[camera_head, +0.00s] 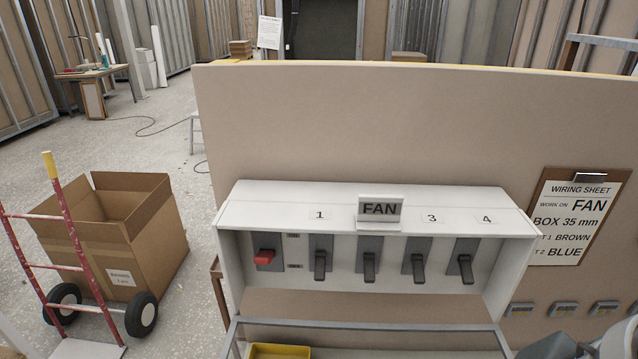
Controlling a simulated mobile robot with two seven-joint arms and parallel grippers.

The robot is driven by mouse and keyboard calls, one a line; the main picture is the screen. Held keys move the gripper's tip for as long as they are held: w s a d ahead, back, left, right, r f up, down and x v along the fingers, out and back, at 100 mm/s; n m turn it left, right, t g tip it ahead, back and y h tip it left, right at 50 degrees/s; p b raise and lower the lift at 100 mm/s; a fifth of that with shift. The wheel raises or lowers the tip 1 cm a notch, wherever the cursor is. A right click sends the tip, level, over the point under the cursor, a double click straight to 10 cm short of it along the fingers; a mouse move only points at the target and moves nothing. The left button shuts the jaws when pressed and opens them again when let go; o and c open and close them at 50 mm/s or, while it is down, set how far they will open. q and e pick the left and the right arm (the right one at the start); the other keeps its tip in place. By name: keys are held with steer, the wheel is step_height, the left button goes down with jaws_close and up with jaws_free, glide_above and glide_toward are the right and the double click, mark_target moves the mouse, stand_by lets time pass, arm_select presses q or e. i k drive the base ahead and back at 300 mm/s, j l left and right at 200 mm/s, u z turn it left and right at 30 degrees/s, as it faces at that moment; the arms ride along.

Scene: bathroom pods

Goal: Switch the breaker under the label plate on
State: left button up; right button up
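A white breaker box (508,213) stands in front of the beige panel. The label plate (380,210) reads FAN and stands on its top, between the printed numbers 1 and 3. Below the plate is a breaker with a dark lever (369,266), whose handle points down. Similar dark levers are under number 1 (320,265), number 3 (418,267) and number 4 (466,268); their handles also hang down. A red switch (265,257) is at the far left of the row. Small marks beside it are too small to read surely.
A wiring sheet (571,215) on the panel also names FAN. A glass-like tray edge (370,327) and a yellow bin (279,351) lie below the box. Grey-and-dark rounded parts show at the bottom right corner. A cardboard box (150,240) and red hand truck (75,230) stand left.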

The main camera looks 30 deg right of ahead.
mark_target(368, 258)
steer(key=z, duration=1.05)
